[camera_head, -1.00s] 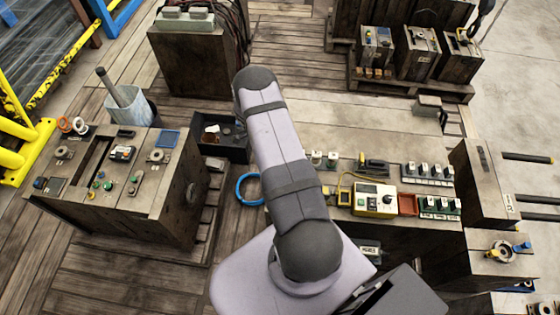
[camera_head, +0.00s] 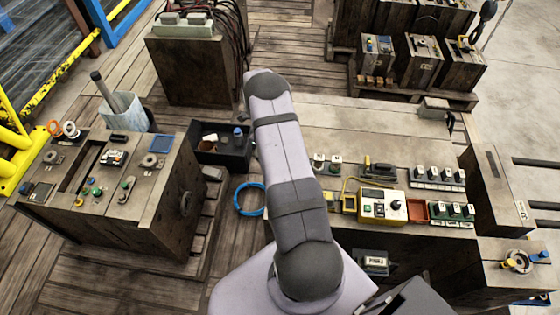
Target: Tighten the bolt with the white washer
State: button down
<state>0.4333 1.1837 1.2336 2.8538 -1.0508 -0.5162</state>
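My gripper is not in view; only my upper arm and elbow show, and the arm beyond the elbow is hidden. A white ring (camera_head: 71,129) stands beside an orange ring (camera_head: 54,130) at the back left of the wooden block (camera_head: 150,205) on the left. Grey round fittings (camera_head: 149,160) and small green and dark knobs sit on this block's top. On the right, a lower block (camera_head: 490,270) carries a round fitting (camera_head: 520,260) with yellow and blue parts. I cannot tell which of these, if any, is the bolt with the white washer.
The central bench (camera_head: 400,130) holds a yellow-and-white meter (camera_head: 383,207), an orange-red tray (camera_head: 417,210) and several switch blocks. A black bin (camera_head: 225,158) with small items and a blue coil (camera_head: 250,199) lie between the benches.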

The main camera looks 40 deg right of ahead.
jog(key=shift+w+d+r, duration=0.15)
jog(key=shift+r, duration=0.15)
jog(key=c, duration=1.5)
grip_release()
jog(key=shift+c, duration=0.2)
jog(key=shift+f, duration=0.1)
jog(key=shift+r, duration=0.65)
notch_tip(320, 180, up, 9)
jog(key=p, duration=0.6)
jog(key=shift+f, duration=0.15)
